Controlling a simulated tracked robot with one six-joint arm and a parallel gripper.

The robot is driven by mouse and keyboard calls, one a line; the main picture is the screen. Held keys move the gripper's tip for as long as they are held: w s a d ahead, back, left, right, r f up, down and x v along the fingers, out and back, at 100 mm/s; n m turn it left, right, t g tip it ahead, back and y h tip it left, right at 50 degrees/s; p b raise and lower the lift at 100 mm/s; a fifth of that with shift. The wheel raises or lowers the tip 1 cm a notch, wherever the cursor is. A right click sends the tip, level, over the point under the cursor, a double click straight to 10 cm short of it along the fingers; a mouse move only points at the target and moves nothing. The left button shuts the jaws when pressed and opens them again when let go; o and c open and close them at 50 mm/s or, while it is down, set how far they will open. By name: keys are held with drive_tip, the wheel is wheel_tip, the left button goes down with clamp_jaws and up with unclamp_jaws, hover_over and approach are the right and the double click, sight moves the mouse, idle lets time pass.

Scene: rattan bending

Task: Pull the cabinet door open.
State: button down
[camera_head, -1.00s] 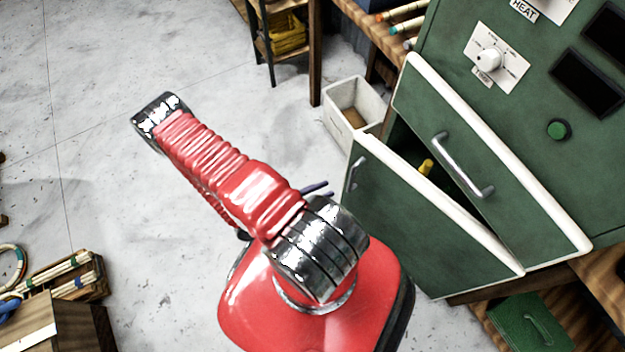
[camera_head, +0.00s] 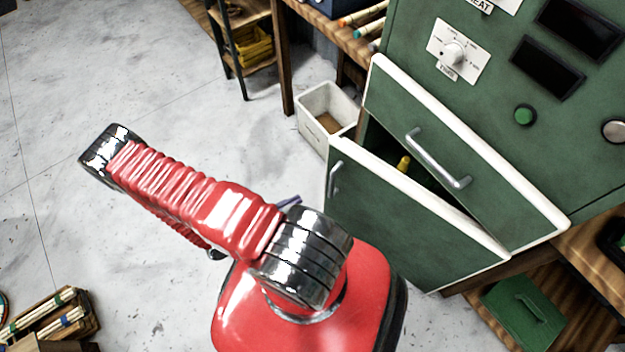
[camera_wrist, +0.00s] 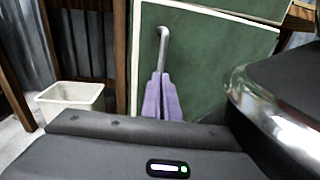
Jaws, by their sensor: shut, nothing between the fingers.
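The green cabinet (camera_head: 590,165) stands at the right. Its lower white-edged door (camera_head: 395,220) is ajar, with a dark gap along its upper edge. The door's metal handle (camera_head: 334,180) is at its left side and also shows in the wrist view (camera_wrist: 161,45). My gripper (camera_wrist: 161,76) has purple fingers, shut with nothing between them. In the wrist view the fingertips overlap the handle's lower part; I cannot tell whether they touch it. In the head view only a bit of the purple fingers (camera_head: 290,201) shows behind my red arm, left of the door.
A second white-edged green panel with a handle (camera_head: 438,160) is above the door. A yellow thing (camera_head: 403,163) shows in the gap. A white bin (camera_head: 326,110) stands left of the cabinet, near a wooden table. A green box (camera_head: 523,308) is below.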

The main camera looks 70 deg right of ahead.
drive_tip(key=w+a+r+m+t+y, duration=0.2)
drive_tip(key=w+a+r+m+y, duration=0.2)
drive_tip(key=w+r, duration=0.5)
drive_tip(key=w+a+r+m+t+y, duration=0.2)
drive_tip(key=w+a+r+m+y, duration=0.25)
drive_tip(key=r, duration=0.85)
drive_tip(key=a+r+t+y, duration=0.2)
drive_tip(key=a+r+t, duration=0.2)
drive_tip(key=r, duration=0.4)
drive_tip(key=a+r+m+t+y, duration=0.1)
drive_tip(key=a+r+t, duration=0.3)
drive_tip(key=r, duration=0.4)
drive_tip(key=a+r+m+t+y, duration=0.1)
drive_tip(key=a+r+t, duration=0.3)
drive_tip(key=r, duration=0.5)
drive_tip(key=shift+a+y, duration=0.85)
drive_tip(key=shift+a, duration=0.4)
